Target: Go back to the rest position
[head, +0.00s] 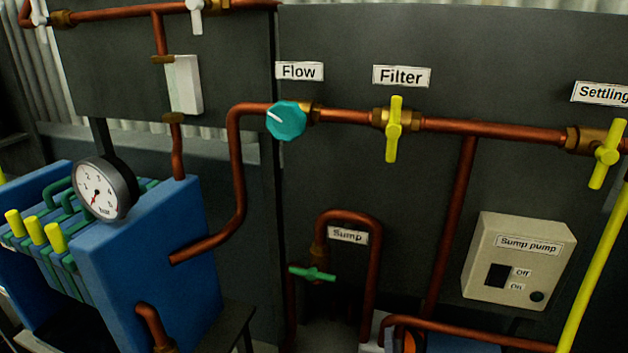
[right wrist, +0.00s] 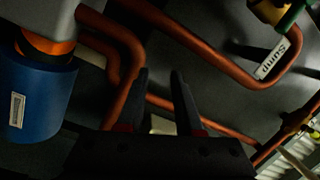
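My right gripper (right wrist: 160,78) shows in the right wrist view. Its two dark fingers stand apart with a gap between them, and nothing is held. Copper pipes (right wrist: 215,50) run behind the fingers. I cannot make out the right gripper clearly in the head view. My left gripper is in neither view.
A dark panel carries the Flow knob (head: 286,120), the Filter valve (head: 394,129), the Settling valve (head: 607,154) and the Sump pump box (head: 518,260). A green Sump valve (head: 312,274) sits lower. A blue filter press (head: 150,260) with a gauge (head: 106,188) stands left. A blue cylinder (right wrist: 40,100) is beside my right gripper.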

